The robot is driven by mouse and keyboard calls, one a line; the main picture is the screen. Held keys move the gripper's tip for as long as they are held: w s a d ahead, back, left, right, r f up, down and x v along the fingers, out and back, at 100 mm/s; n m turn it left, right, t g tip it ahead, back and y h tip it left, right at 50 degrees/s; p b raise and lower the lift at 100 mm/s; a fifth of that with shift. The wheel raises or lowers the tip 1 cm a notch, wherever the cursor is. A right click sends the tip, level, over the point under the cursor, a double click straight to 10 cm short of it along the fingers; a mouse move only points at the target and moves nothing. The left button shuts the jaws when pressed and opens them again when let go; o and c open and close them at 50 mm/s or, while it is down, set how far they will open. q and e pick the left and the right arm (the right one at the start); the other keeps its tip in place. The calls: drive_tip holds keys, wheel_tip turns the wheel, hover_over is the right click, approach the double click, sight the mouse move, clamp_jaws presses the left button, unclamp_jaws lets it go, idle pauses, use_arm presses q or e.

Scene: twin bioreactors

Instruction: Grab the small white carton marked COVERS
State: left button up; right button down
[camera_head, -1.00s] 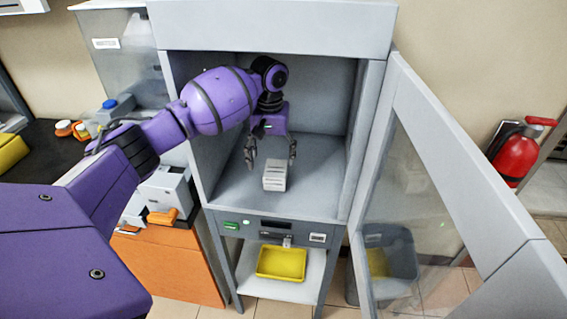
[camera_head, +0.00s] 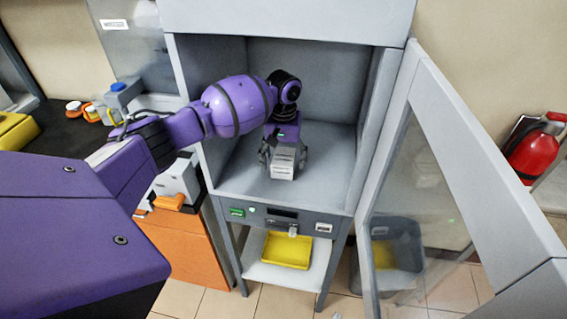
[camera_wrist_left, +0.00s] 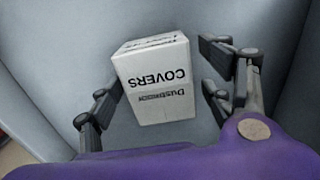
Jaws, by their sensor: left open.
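The small white carton (camera_head: 283,163) stands on the grey floor of the open cabinet in the head view. In the left wrist view the carton (camera_wrist_left: 157,82) shows the word COVERS, upside down, on its side. My left gripper (camera_head: 284,160) is inside the cabinet, right behind and around the carton. In the left wrist view the fingers of my left gripper (camera_wrist_left: 160,100) are spread, one on each side of the carton. A gap shows on the right side; on the left the finger is close to it, and I cannot tell whether it touches. My right gripper is not in view.
The grey cabinet (camera_head: 228,183) has side walls close to my arm. Its glazed door (camera_head: 418,180) stands open at right. A yellow tray (camera_head: 287,251) sits on the shelf below. A red fire extinguisher (camera_head: 533,155) hangs at far right.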

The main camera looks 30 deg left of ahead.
use_arm(q)
drive_tip(key=c, duration=1.3)
